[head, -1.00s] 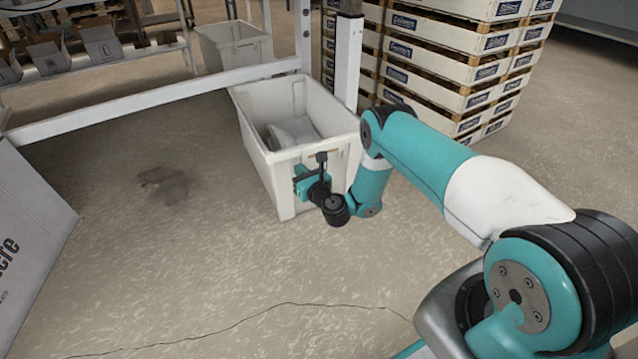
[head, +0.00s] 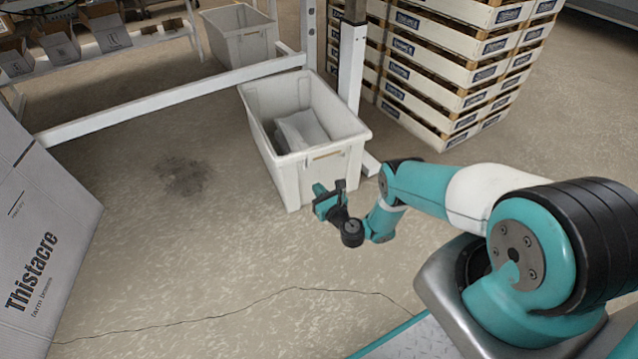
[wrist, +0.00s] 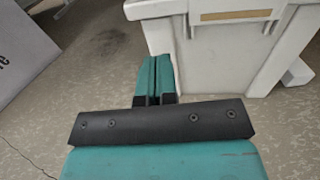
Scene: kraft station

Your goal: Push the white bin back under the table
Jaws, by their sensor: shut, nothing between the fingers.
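The white bin (head: 325,172) stands upright on the floor at the foot of the table frame (head: 170,98). Its far end is by the white lower beam and its near part sticks out towards me. A pale grey-white item (head: 299,130) lies inside it. My gripper (head: 319,190) is low, in front of the bin's near wall, towards its base. In the wrist view my gripper (wrist: 155,68) has its teal fingers together and empty. The bin (wrist: 225,62) with its tan label is just ahead and to the right there; I cannot tell whether the fingertips touch it.
A table leg (head: 351,65) stands right beside the bin's far right side. Stacked pallet crates (head: 455,75) are at the back right. Another pale bin (head: 240,38) stands behind the beam. A printed grey box (head: 45,235) is at the left. The floor between is clear.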

